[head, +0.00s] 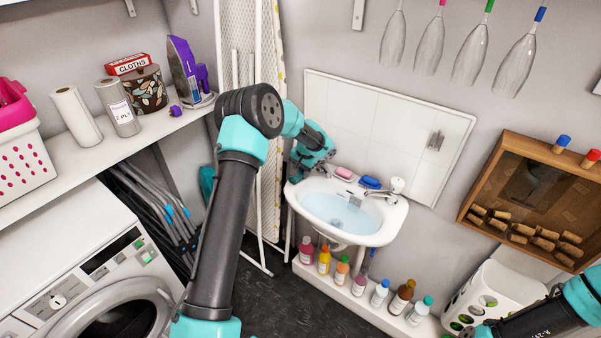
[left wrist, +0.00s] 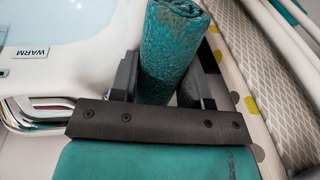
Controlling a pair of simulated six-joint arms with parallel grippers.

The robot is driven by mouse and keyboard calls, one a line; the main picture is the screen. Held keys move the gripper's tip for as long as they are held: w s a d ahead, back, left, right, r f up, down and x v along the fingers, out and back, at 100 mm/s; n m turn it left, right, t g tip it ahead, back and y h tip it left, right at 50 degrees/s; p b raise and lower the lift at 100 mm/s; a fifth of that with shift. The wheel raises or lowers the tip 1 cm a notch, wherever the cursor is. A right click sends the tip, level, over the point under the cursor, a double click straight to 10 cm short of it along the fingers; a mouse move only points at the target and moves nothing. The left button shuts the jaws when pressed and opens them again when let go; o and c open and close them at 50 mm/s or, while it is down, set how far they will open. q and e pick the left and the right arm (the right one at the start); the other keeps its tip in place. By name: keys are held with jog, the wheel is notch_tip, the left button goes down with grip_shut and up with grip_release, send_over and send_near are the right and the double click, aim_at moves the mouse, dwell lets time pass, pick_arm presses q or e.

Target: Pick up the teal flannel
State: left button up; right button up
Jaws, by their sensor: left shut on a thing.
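The teal flannel (left wrist: 178,40) shows in the left wrist view as a rolled, textured cloth. It stands up between the two dark fingers of my left gripper (left wrist: 168,82), which is shut on it. In the head view my left gripper (head: 299,163) is at the left rim of the sink, beside the ironing board. The flannel cannot be made out there behind my arm.
The white sink (head: 392,232) holds water, with a pink soap (head: 344,172) and a blue sponge (head: 371,182) at its back. The patterned ironing board (left wrist: 243,65) stands close beside my left gripper. Several bottles (head: 359,285) line a low ledge below.

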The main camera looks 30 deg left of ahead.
aim_at(300, 169)
pick_arm(q)
jog(key=shift+r, duration=0.1)
jog(key=shift+r, duration=1.5)
jog(key=shift+s+d+r, duration=0.15)
jog(key=shift+s+r, duration=0.1)
jog(key=s+d, duration=0.2)
jog(key=s, duration=0.2)
jog(key=s+d+r, duration=0.1)
jog(key=s+d, duration=0.2)
jog(key=s, duration=0.1)
jog(key=s+d, duration=0.3)
jog(key=s, duration=0.2)
jog(key=shift+s+r, duration=0.1)
jog(key=shift+r, duration=0.05)
jog(key=w+d+r+m+h, duration=0.1)
jog(key=w+r+m, duration=0.1)
jog(key=m, duration=0.6)
jog(key=w+d+r+m+t+h, duration=0.1)
jog(key=w+d+r+m, duration=0.1)
jog(key=m, duration=0.6)
jog(key=w+d+r+m+h, duration=0.1)
jog(key=w+m, duration=0.3)
jog(key=m, duration=0.4)
jog(key=shift+d+r+t, duration=0.3)
jog(key=shift+d+r, duration=0.05)
jog(key=shift+r, duration=0.1)
